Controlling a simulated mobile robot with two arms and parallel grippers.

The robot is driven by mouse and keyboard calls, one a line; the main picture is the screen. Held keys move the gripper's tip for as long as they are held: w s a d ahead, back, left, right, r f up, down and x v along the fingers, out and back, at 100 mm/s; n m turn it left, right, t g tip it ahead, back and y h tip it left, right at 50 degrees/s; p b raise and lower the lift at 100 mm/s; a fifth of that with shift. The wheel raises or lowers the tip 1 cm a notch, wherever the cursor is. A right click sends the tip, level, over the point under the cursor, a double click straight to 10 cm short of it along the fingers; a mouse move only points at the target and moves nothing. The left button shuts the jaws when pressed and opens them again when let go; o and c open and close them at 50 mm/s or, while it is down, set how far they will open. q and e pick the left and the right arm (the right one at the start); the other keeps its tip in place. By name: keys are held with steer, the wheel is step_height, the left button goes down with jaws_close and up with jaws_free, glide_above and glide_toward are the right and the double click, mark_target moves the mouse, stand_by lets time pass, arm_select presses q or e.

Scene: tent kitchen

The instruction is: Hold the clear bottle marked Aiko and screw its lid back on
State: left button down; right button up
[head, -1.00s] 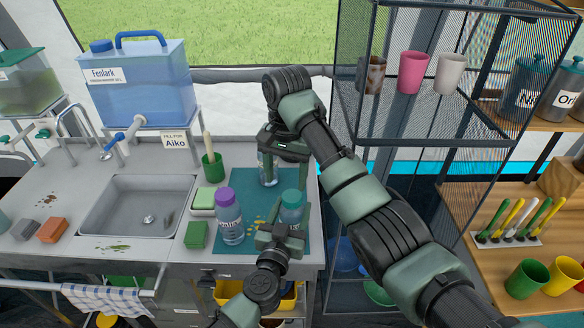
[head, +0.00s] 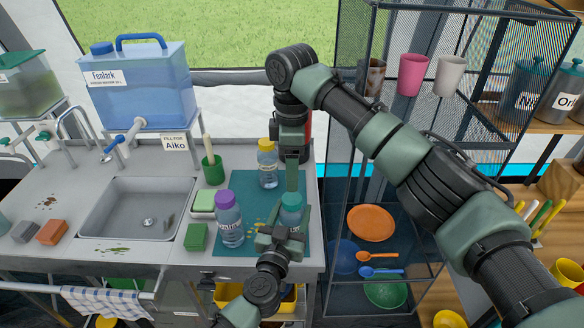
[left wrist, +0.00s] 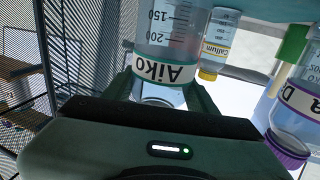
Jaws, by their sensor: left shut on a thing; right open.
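The clear Aiko bottle (head: 290,219) stands upright at the right of the teal mat (head: 251,190), with a teal lid (head: 291,199) on its top. Its Aiko label (left wrist: 166,72) shows upside down in the left wrist view. My left gripper (head: 282,234) is shut around this bottle from the front, one finger on each side. My right gripper (head: 291,186) points down just above and behind the teal lid, open and seen edge-on. Whether its fingers touch the lid, and how tightly the lid sits, I cannot tell.
A purple-lidded bottle (head: 229,222) stands left of the Aiko bottle. A yellow-lidded bottle (head: 267,167), marked Callum in the left wrist view (left wrist: 217,45), stands behind. The sink (head: 140,208) lies left, and a mesh shelf (head: 430,125) rises at the right.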

mark_target(292, 198)
steer(key=shift+f, duration=4.05)
jaws_close()
steer(key=m, duration=0.5)
steer(key=shift+o, duration=0.4)
jaws_free()
steer(key=shift+r, duration=2.25)
